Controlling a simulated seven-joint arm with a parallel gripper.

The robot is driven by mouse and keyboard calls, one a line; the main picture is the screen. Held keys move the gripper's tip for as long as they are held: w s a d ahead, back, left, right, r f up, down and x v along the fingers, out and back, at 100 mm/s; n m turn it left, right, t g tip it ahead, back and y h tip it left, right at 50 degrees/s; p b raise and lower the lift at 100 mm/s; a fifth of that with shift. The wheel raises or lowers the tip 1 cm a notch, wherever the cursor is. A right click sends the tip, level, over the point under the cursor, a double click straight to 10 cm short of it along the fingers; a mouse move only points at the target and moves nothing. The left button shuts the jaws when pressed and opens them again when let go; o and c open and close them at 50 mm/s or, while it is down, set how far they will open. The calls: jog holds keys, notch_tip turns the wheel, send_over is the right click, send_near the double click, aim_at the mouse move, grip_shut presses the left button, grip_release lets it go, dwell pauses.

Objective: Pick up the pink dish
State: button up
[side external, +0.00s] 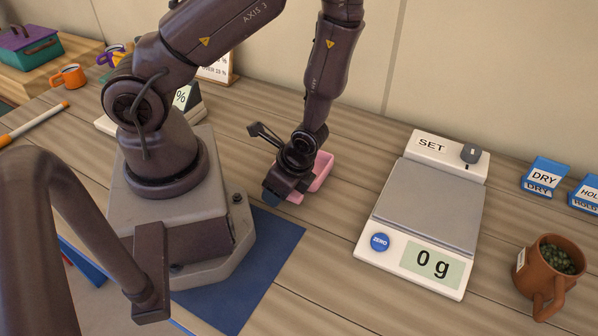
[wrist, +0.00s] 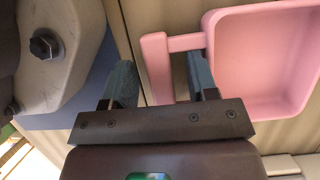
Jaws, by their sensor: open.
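The pink dish (side external: 322,171) sits on the wooden table behind my gripper, which partly hides it in the side view. In the wrist view the dish (wrist: 265,60) is a shallow square tray with a pink handle (wrist: 156,68) on its left. My gripper (side external: 281,198) is low, just in front of the dish. In the wrist view my gripper (wrist: 161,82) is open, with the handle's end bar between its two blue-grey fingers. Neither finger is clearly touching it; the right finger appears close to the dish wall.
A white scale (side external: 425,205) reading 0 g stands to the right. A blue mat (side external: 262,262) lies in front. Table between mat and scale is clear.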

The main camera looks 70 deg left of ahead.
jog(key=shift+f, duration=0.2)
grip_shut()
dwell(0.3)
jog(key=shift+r, duration=0.2)
notch_tip(320, 180, up, 10)
dwell(0.5)
jog(key=shift+r, duration=0.1)
